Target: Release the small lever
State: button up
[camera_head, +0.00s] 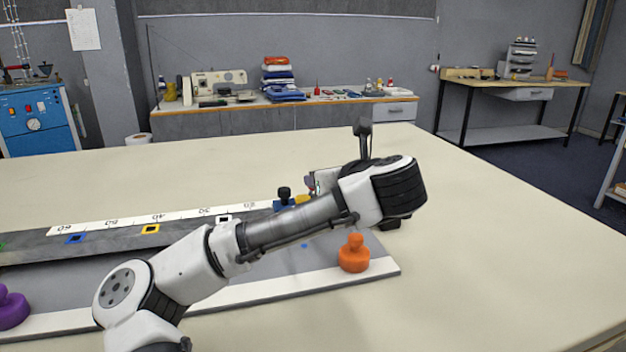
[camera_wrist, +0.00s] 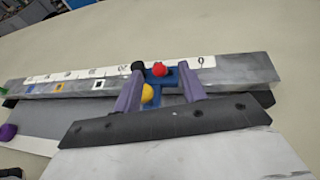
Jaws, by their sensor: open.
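A blue slider (camera_wrist: 154,78) sits on the grey rail (camera_wrist: 240,76) beside its white number scale. It carries a red knob (camera_wrist: 159,69), a yellow part (camera_wrist: 148,94) and a black knob (camera_wrist: 138,66). I cannot tell which of these is the small lever. In the head view the black knob (camera_head: 284,193), blue slider (camera_head: 283,206) and yellow part (camera_head: 303,199) show just behind my arm. My gripper (camera_wrist: 160,82) is open, its two purple fingers on either side of the slider. Whether they touch it is unclear. My arm hides the red knob in the head view.
An orange knob (camera_head: 354,254) stands on the board near its right end, and a purple knob (camera_head: 12,308) at far left. Blue, yellow and white square marks line the rail. The cloth table (camera_head: 500,240) is clear to the right. A back bench holds a sewing machine (camera_head: 218,82).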

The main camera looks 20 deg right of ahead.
jog(key=v, duration=0.4)
jog(key=shift+s+r, duration=0.15)
jog(key=shift+s, duration=0.05)
jog(key=shift+s, duration=0.1)
dwell(0.4)
